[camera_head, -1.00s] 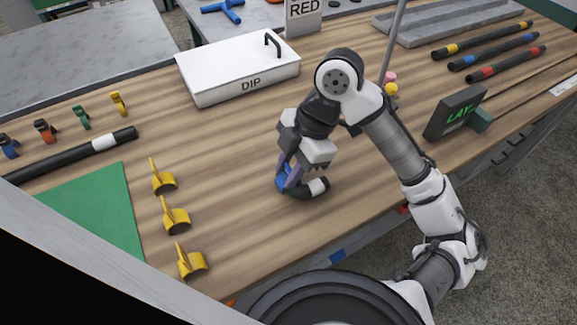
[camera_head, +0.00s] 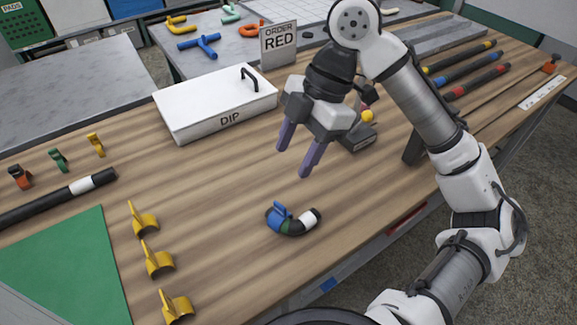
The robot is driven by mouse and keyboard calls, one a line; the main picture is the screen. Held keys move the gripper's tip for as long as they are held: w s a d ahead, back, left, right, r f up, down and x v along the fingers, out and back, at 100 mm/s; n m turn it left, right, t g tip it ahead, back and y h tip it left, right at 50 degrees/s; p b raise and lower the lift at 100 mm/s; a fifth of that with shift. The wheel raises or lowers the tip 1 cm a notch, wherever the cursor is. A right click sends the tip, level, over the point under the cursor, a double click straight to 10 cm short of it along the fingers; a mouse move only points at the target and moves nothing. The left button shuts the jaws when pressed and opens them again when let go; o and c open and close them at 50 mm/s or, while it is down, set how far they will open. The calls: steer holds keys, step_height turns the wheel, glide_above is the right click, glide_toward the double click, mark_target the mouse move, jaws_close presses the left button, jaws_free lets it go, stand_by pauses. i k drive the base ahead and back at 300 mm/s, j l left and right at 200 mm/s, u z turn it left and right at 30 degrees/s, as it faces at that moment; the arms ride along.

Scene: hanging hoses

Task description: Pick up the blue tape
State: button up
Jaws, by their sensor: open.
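A short curved black hose (camera_head: 295,229) with a white band lies on the wooden table. A blue clip-like piece (camera_head: 281,216) sits around its left part, with a bit of green beside it. A long black hose with a blue band (camera_head: 472,69) lies at the back right, between a yellow-banded and a red-banded hose. I cannot tell which blue piece is the tape. My gripper (camera_head: 292,161) is open and empty, above and behind the curved hose, its two purple fingers apart and pointing down.
A white DIP box (camera_head: 215,103) stands behind left. Several yellow holders (camera_head: 160,260) stand on the left beside a green mat (camera_head: 75,265). Orange, green and yellow clips (camera_head: 96,145) line the far left. An ORDER RED sign (camera_head: 279,46) stands behind. The table around the curved hose is clear.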

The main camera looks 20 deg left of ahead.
mark_target(279, 214)
steer(key=k, duration=1)
